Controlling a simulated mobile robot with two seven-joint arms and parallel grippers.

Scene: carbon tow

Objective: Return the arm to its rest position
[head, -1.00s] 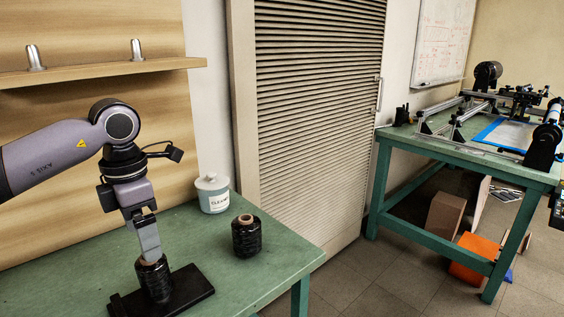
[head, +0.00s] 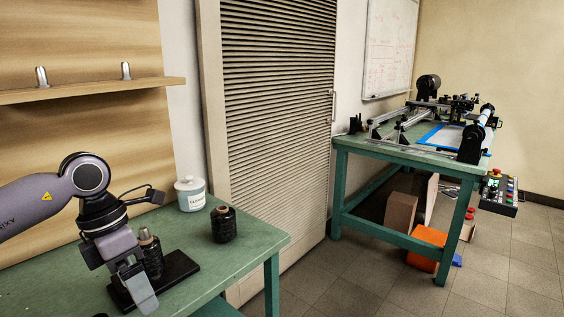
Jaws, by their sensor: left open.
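My left arm comes in from the left over the green table (head: 240,247). My left gripper (head: 145,302) points down near the table's front, open and holding nothing. It is in front of a black tow spool (head: 153,262) that stands upright on a black base (head: 182,267). The gripper hides part of the base and the spool's left side. A second black spool (head: 224,226) stands apart on the table to the right. My right gripper is not in view.
A white labelled jar (head: 190,194) stands at the table's back. A wooden shelf (head: 90,91) with two metal pieces is on the wall above. A green workbench (head: 400,154) with a machine stands at the right. Open floor lies between.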

